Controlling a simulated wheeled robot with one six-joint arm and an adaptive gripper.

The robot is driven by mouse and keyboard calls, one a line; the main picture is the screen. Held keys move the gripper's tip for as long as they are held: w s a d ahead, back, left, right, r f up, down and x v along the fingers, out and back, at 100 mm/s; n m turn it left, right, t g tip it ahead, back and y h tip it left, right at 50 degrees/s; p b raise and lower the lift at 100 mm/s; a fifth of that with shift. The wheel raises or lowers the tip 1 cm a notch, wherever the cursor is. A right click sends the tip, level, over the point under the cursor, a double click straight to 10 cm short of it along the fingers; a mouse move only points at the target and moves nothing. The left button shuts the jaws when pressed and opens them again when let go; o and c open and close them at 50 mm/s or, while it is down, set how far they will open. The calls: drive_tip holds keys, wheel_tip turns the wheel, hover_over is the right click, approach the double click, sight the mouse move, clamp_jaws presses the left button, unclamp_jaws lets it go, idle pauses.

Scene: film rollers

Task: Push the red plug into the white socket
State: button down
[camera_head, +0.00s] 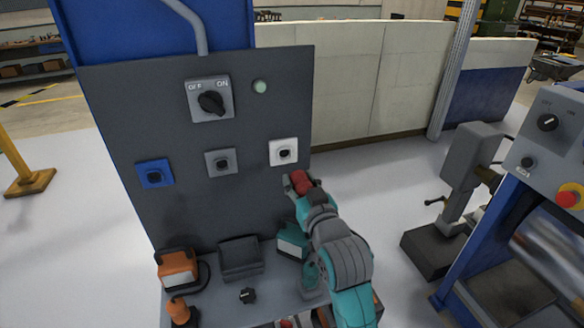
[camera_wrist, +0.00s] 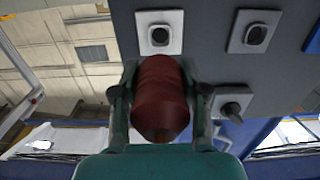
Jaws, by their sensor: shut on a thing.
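The red plug (camera_head: 301,181) is held in my gripper (camera_head: 299,188), in front of the dark panel and a little below and right of the white socket. In the wrist view the plug (camera_wrist: 161,92) sits between both fingers (camera_wrist: 160,105), which are shut on its sides. The white socket (camera_head: 284,152) is at the right side of the panel, a square plate with a dark round opening. In the wrist view it (camera_wrist: 159,33) shows just beyond the plug, its opening visible. The plug appears apart from the socket. The plug's front end is hidden.
A grey socket (camera_head: 221,162) and a blue socket (camera_head: 154,173) lie left of the white one. An OFF/ON switch (camera_head: 210,100) and a pale green lamp (camera_head: 260,87) are above. A grey bin (camera_head: 240,258) and orange device (camera_head: 178,268) stand on the ledge below.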

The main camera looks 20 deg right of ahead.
sight(284, 154)
drive_tip(key=shift+w, duration=4.15)
drive_tip(key=shift+w, duration=0.65)
drive_tip(key=c, duration=0.5)
unclamp_jaws()
drive_tip(key=shift+s+f, duration=0.1)
